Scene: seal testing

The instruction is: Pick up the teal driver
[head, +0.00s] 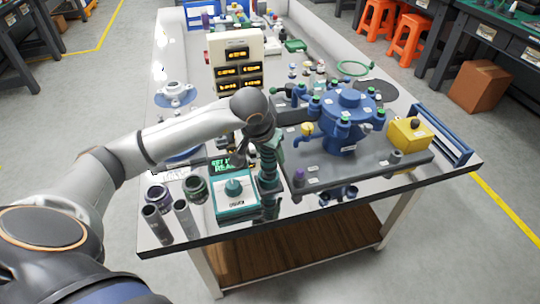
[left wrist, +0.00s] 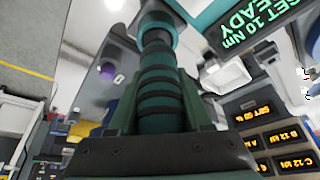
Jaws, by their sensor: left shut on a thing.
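The teal driver (head: 268,180) is a dark teal, ribbed upright tool near the front edge of the table. My left gripper (head: 267,143) comes down over it from above and is shut on its ribbed grip. In the left wrist view the driver (left wrist: 160,85) runs between the two green fingers, with a lighter teal collar further along. I cannot tell whether its lower end touches the table. My right gripper is not in view.
A teal-and-white tester (head: 235,208) with a lit READY display stands just left of the driver. Metal cylinders (head: 157,224) stand further left. A blue flanged vessel (head: 347,115) and yellow block (head: 408,134) are on the right. A cream display unit (head: 236,48) stands behind.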

